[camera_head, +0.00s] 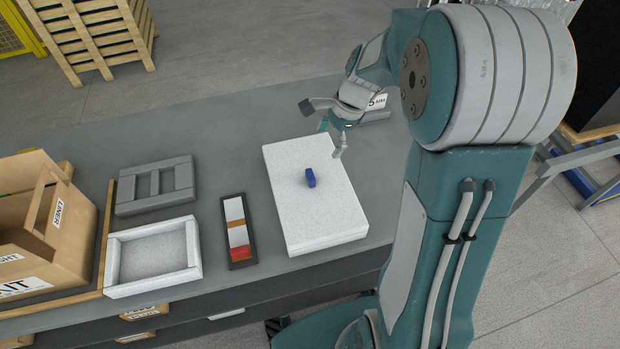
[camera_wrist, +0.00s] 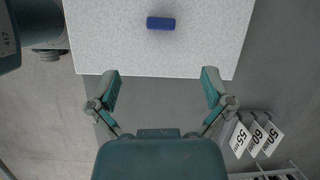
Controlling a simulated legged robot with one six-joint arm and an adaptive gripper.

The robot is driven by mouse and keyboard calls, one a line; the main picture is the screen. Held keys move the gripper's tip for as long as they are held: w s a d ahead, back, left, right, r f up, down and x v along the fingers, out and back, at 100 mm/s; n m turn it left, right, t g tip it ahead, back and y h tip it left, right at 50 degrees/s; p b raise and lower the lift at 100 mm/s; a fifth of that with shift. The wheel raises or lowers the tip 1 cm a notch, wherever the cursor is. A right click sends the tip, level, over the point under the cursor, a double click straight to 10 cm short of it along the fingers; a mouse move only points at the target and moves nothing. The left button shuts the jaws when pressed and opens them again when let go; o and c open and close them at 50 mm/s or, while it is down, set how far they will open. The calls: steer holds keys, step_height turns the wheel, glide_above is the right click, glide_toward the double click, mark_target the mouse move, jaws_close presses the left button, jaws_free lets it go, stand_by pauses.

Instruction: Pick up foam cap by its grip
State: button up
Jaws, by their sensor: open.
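The foam cap is a white speckled slab (camera_head: 296,219) lying flat on the grey bench, right of centre in the head view. Its grip is a small blue block (camera_head: 310,178) standing up from the top face. In the wrist view the foam cap (camera_wrist: 200,50) fills the upper middle, with the blue grip (camera_wrist: 160,23) near the top edge. My gripper (camera_head: 325,126) is open and empty above the far end of the cap. In the wrist view its two fingers (camera_wrist: 160,80) are spread wide, and the grip lies beyond the fingertips, between their lines.
Left of the cap are a narrow dark tray (camera_head: 228,207) with coloured strips, a white foam box (camera_head: 112,262), a grey foam frame (camera_head: 181,180) and an open cardboard carton (camera_head: 70,225). Number cards (camera_wrist: 255,138) stand near the bench's far side.

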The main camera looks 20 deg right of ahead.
mark_target(311, 174)
steer(key=shift+m+y, duration=0.3)
steer(key=shift+m, duration=0.4)
steer(key=x, duration=0.2)
steer(key=d+x, duration=0.1)
steer(key=x, duration=0.4)
steer(key=shift+w+d+f, duration=0.1)
steer(key=shift+w+f, duration=0.25)
steer(key=shift+w, duration=0.05)
steer(key=x, duration=0.5)
steer(key=shift+s+a+f, duration=0.1)
steer(key=shift+s+a, duration=0.15)
steer(key=shift+a, duration=0.15)
steer(key=shift+d, duration=0.15)
steer(key=c, duration=1.2)
